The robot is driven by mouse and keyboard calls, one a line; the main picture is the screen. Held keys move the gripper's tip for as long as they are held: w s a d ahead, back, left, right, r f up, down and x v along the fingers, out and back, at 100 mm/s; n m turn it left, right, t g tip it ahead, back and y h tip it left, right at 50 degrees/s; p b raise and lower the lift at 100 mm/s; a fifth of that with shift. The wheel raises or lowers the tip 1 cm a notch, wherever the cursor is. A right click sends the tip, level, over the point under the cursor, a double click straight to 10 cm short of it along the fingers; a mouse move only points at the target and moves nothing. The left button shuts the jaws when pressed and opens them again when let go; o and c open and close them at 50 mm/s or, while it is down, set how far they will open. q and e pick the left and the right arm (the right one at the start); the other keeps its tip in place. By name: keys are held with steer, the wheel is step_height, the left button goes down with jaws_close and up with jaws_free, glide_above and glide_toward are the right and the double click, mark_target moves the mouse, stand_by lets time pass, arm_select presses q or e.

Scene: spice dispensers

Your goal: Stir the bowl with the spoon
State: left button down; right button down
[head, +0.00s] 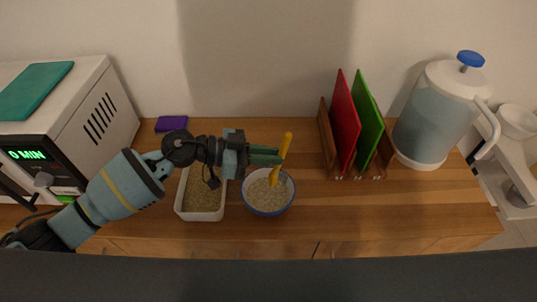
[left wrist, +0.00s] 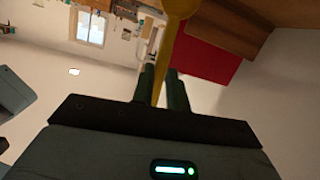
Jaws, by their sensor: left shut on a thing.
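The bowl (head: 268,208) is white inside with a blue outside and holds a pale grainy food. It stands on the wooden counter in the middle of the head view. My left gripper (head: 280,155) is shut on the yellow spoon (head: 286,144), just above the bowl's far side. The spoon is tilted, and its lower end reaches down into the bowl at the food. I cannot tell how deep it goes. The spoon also shows between the fingers in the left wrist view (left wrist: 165,52). My right gripper is not in view.
A white container of grain (head: 203,205) stands just left of the bowl, under my left arm. A rack with a red board (head: 343,118) and a green board (head: 368,118) stands to the right, then a water jug (head: 430,120). A microwave (head: 95,105) is at the left.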

mark_target(284, 141)
arm_select(q)
steer(key=shift+r, duration=2.5)
